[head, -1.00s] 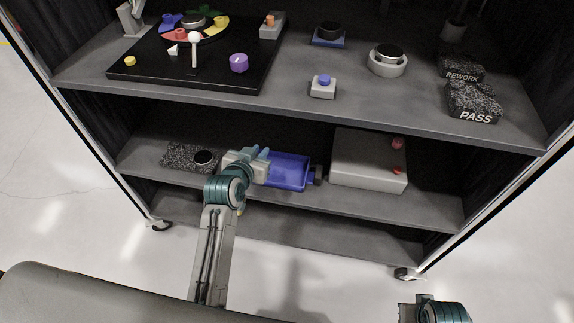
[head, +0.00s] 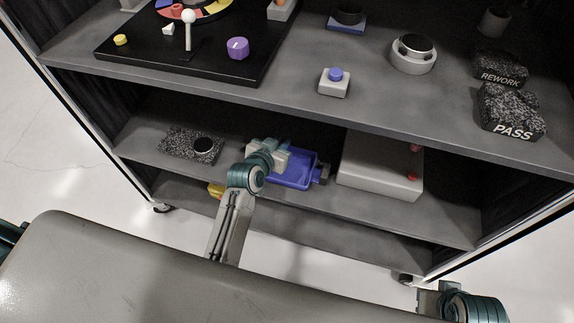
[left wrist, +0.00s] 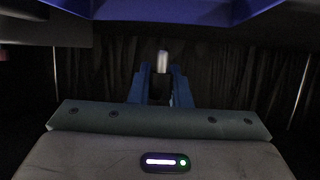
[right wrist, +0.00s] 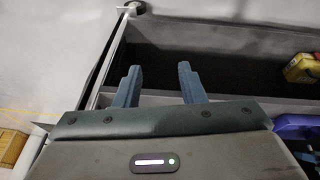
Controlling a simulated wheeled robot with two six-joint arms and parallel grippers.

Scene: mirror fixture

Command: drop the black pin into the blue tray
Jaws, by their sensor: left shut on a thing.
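The blue tray (head: 293,183) is on the lower shelf, left of a light grey box. My left gripper (head: 280,152) is at the tray's left back part, and its arm hides some of the tray. In the left wrist view my left gripper (left wrist: 160,82) is shut on a slim thing with a bright metallic tip (left wrist: 163,62) and a dark lower part, probably the black pin. A blue surface (left wrist: 170,10), likely the tray, crosses the top of that view. The tray's edge shows in the right wrist view (right wrist: 297,123).
The grey box (head: 380,165) with red knobs stands right of the tray. A speckled block (head: 180,145) with a dark round part lies left. The upper shelf (head: 290,90) overhangs. A yellow thing (head: 215,190) lies lower down, also in the right wrist view (right wrist: 303,68).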

